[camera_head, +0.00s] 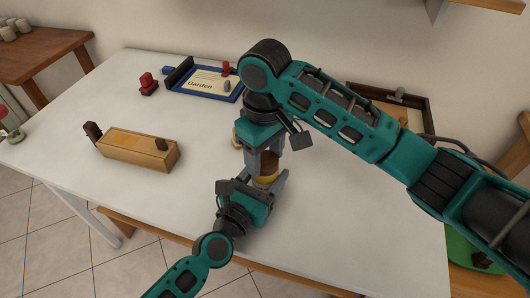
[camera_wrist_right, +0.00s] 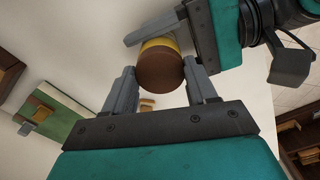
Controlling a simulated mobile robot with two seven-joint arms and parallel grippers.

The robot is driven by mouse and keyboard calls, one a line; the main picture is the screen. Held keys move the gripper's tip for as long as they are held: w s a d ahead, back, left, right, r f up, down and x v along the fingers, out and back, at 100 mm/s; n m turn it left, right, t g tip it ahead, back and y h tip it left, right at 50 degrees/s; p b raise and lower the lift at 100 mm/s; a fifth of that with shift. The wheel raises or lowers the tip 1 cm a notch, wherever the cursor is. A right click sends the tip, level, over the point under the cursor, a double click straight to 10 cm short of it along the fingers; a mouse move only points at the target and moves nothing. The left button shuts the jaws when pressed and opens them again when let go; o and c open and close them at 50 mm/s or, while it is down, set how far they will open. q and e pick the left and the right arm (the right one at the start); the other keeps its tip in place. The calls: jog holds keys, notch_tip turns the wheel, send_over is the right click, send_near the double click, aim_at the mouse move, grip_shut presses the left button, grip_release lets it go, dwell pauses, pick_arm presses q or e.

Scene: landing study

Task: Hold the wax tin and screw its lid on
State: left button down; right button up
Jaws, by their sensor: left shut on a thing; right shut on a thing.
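The wax tin is a small yellow cylinder (camera_head: 264,181) with a brown lid (camera_head: 266,168) on top, in the middle of the head view. My left gripper (camera_head: 263,186) comes from below and is shut on the yellow body (camera_wrist_right: 161,42). My right gripper (camera_head: 267,158) comes from above and is shut on the lid, whose round brown face (camera_wrist_right: 158,70) shows between its fingers in the right wrist view. Lid and body are in line and look touching. I cannot tell whether the threads are engaged. Fingers hide parts of the tin.
A wooden box (camera_head: 135,151) lies left on the white table (camera_head: 75,125). A blue tray (camera_head: 206,97) with a "Garden" card and a red stamp (camera_head: 148,84) are behind. A dark-edged wooden tray (camera_head: 424,112) is back right. The front left of the table is clear.

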jog(key=shift+m, duration=0.7)
jog(key=o, duration=1.2)
jog(key=shift+c, duration=0.2)
jog(key=shift+r, duration=0.1)
jog(key=shift+r, duration=2.2)
jog(key=shift+c, duration=0.2)
jog(key=shift+r, duration=0.1)
jog(key=shift+c, duration=0.2)
jog(key=shift+w+a+r+n, duration=0.15)
jog(key=shift+r+n, duration=0.25)
jog(key=shift+r, duration=0.25)
jog(key=shift+r+n, duration=0.6)
jog(key=shift+r, duration=0.4)
